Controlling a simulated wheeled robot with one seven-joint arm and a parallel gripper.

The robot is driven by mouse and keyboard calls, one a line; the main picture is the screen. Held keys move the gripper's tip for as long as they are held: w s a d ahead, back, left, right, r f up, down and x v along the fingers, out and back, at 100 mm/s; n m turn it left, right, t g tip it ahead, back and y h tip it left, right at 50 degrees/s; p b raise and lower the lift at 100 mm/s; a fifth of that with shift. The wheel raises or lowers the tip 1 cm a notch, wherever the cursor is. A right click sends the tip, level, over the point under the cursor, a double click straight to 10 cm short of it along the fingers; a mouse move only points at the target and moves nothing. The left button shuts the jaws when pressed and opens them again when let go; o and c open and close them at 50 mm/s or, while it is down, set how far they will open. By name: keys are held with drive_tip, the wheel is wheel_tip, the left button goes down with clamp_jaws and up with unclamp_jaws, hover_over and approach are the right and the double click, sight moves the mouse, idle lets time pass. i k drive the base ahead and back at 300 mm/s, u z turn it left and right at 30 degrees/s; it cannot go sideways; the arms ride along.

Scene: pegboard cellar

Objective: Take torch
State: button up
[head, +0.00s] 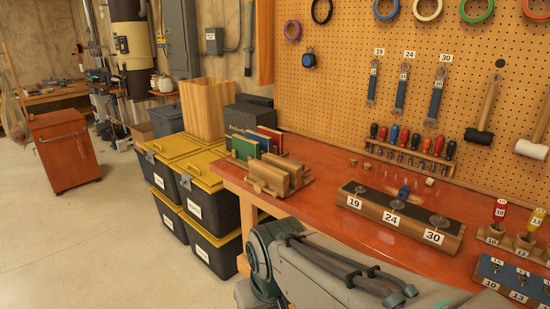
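I cannot make out a torch for certain in the head view. A small dark blue object (404,191) stands on the red-brown workbench (330,221), just behind the block numbered 19, 24 and 30; it is partly hidden and too small to identify. My gripper is not in view. A grey and green part of my arm reaches across the bottom, in front of the bench, and hides part of its near edge.
The numbered block (362,207) sits mid-bench. A wooden rack (277,178) holds books at the left end. Small stands (503,243) crowd the right. Tools hang on the pegboard (340,93). Yellow-lidded bins (196,206) stand left of the bench.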

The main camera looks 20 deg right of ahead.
sight(403, 194)
drive_tip(key=z, duration=0.85)
drive_tip(key=i, duration=0.75)
drive_tip(key=z, duration=1.3)
drive_tip(key=i, duration=0.3)
drive_tip(key=z, duration=0.1)
